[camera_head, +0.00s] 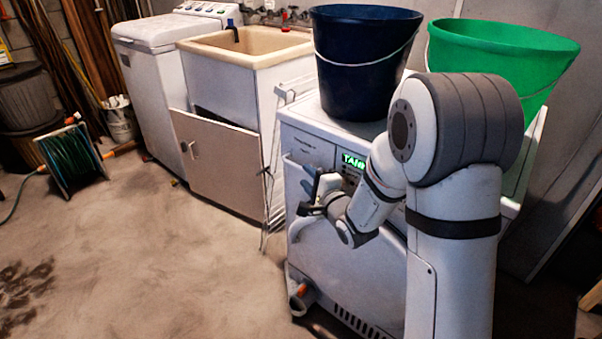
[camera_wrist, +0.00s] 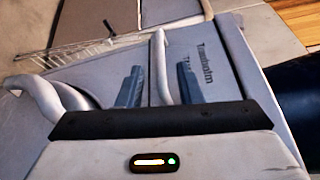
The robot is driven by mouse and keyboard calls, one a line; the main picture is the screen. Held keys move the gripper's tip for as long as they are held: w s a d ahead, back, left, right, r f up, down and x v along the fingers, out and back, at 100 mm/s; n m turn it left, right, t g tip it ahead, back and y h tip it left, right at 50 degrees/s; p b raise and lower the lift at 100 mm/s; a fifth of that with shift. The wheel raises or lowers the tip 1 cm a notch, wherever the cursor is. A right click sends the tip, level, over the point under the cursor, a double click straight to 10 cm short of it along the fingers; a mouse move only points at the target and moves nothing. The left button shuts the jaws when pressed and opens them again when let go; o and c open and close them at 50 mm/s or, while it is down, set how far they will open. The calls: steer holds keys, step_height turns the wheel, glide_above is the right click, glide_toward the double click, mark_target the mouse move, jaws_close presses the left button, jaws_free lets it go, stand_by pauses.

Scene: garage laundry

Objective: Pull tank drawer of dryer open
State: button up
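The white dryer (camera_head: 350,262) stands under two buckets, with a lit green display (camera_head: 353,160) partly hidden by my arm. Its tank drawer (camera_head: 308,146) is at the upper left of the front and looks shut. The drawer front also shows in the wrist view, with dark lettering (camera_wrist: 202,62). My gripper (camera_head: 312,200) is in front of the dryer, just below the drawer. In the wrist view its two fingers (camera_wrist: 159,88) are apart, with a pale curved handle (camera_wrist: 159,62) between them in the picture. I cannot tell whether either finger touches it.
A dark blue bucket (camera_head: 360,70) and a green bucket (camera_head: 510,58) stand on the dryer. A wire rack (camera_head: 274,190) is close to its left side, beside the sink cabinet (camera_head: 217,165). A second curved pale handle (camera_wrist: 50,98) is left of the fingers. The floor at left is open.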

mark_target(298, 167)
steer(key=b+x, duration=0.1)
steer(key=x, duration=0.5)
steer(key=shift+w, duration=0.15)
jaws_close()
stand_by(0.4)
steer(key=shift+d+f, duration=0.1)
steer(key=shift+d, duration=0.15)
